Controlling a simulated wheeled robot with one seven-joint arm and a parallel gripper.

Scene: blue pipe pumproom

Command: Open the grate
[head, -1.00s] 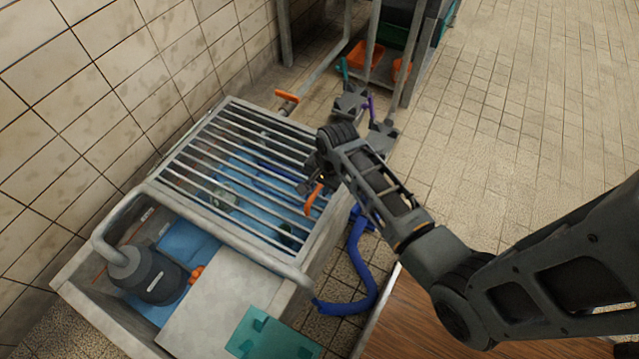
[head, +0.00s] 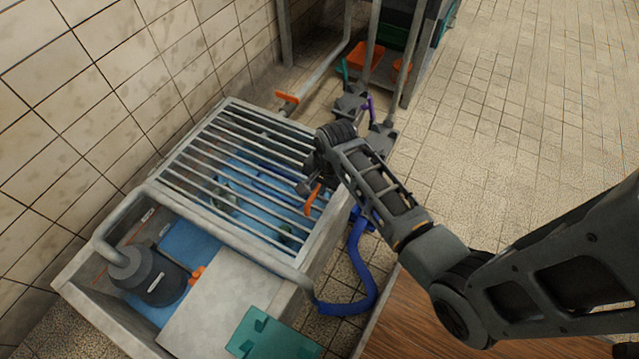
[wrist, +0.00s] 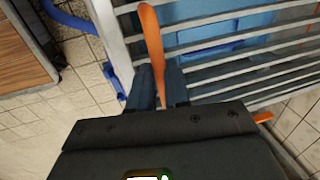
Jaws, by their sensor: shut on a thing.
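The grate (head: 233,172) is a grey metal frame with several parallel bars, lying over a basin with blue inside. An orange handle (head: 312,199) is at its right side, next to my gripper (head: 306,186). In the wrist view, the orange handle (wrist: 152,40) stands between the two dark fingers of my gripper (wrist: 160,88), which are shut on it. The grate's bars (wrist: 240,60) run to the right of the handle and its pale side frame (wrist: 108,40) is to the left. The finger contact is partly hidden by my arm in the head view.
A dark pump (head: 152,276) sits in the near end of the basin (head: 105,325), beside a pale board (head: 215,315) and a teal plate (head: 272,335). A blue hose (head: 358,270) curves at the right. A pipe with an orange valve handle (head: 287,98) is behind. Tiled floor at right is clear.

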